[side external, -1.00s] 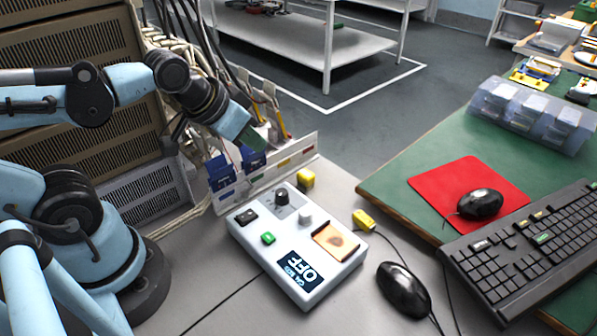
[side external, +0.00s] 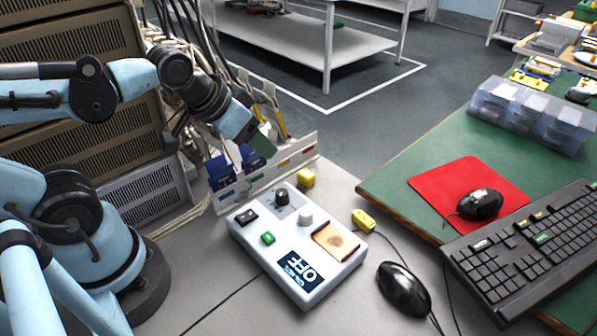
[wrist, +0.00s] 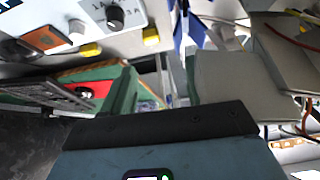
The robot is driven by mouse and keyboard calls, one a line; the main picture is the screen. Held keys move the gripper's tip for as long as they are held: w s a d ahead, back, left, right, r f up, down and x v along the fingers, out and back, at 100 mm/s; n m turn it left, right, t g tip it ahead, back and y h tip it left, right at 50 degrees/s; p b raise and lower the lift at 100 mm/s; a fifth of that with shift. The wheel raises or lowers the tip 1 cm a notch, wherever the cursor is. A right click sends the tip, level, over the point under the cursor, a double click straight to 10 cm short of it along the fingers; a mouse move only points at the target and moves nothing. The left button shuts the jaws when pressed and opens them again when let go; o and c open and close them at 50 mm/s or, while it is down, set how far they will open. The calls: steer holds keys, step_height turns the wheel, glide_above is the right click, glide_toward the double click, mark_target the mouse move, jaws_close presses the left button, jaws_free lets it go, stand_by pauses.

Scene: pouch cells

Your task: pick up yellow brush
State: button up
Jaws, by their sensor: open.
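No object is clearly a brush. Two small yellow items are candidates: a yellow block (side external: 306,179) behind the white control box, and a yellow piece (side external: 363,220) by its right corner. Both show in the wrist view, as a yellow block (wrist: 151,36) and a yellow piece (wrist: 90,49). Thin yellow sticks (side external: 281,122) also stand behind the white rack. My gripper (side external: 262,148) is above the rack, left of and higher than the yellow block, and touches neither yellow item. It is open and holds nothing visible; its fingertips are hard to make out.
The white control box (side external: 297,250) sits on the grey bench, with a black mouse (side external: 403,290) to its right. The white rack (side external: 292,155) carries dark blue clips (side external: 221,172). A green table holds a red mat (side external: 450,180) and keyboard (side external: 525,245). Cables hang behind my arm.

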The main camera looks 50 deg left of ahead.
steer(key=m, duration=0.1)
steer(key=m+g, duration=0.7)
steer(key=m, duration=0.9)
glide_above(306, 173)
steer(key=f, duration=0.2)
steer(key=shift+f, duration=5.9)
steer(key=c, duration=1)
steer(key=shift+r, duration=0.1)
steer(key=shift+c, duration=0.2)
